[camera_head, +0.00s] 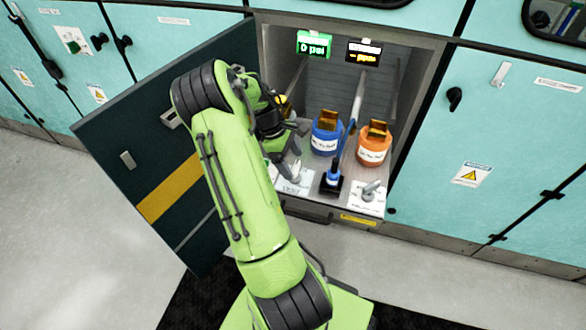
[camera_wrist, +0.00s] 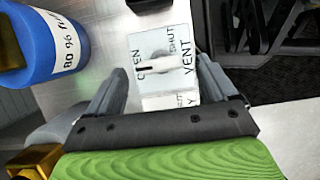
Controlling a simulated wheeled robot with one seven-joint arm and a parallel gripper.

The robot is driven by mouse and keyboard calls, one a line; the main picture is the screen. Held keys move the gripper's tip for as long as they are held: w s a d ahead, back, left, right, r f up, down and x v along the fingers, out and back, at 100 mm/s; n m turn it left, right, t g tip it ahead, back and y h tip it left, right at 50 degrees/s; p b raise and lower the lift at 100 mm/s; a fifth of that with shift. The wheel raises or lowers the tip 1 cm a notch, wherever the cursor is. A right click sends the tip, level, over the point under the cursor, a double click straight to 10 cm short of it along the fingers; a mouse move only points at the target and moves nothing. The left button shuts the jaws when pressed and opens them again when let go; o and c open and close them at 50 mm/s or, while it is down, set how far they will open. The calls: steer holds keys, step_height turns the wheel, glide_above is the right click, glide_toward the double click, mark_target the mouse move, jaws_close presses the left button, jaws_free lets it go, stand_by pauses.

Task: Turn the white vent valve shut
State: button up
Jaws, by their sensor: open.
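The white vent valve's plate (camera_wrist: 182,92) lies between my fingers in the wrist view, with the words OPEN, SHUT and VENT on it. The pale valve handle (camera_wrist: 158,62) blends with its plate, so its exact angle is hard to tell. In the head view the plate (camera_head: 294,187) shows at the left of the cabinet's front ledge, partly covered by my gripper. My gripper (camera_wrist: 165,82) is open, one finger on each side of the plate in the picture. Nothing shows as held. I cannot tell whether a finger touches the handle.
A blue container (camera_head: 325,141) and an orange container (camera_head: 373,151) stand on the steel ledge. In front are a blue-topped black device (camera_head: 332,180) and another valve handle (camera_head: 371,189). Dark door (camera_head: 150,160) hangs open left of my arm. A green display (camera_head: 314,46) reads 0 psi.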

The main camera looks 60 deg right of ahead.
steer(key=shift+x, duration=1.15)
steer(key=shift+r, duration=0.1)
steer(key=c, duration=1.1)
steer(key=shift+o, duration=0.2)
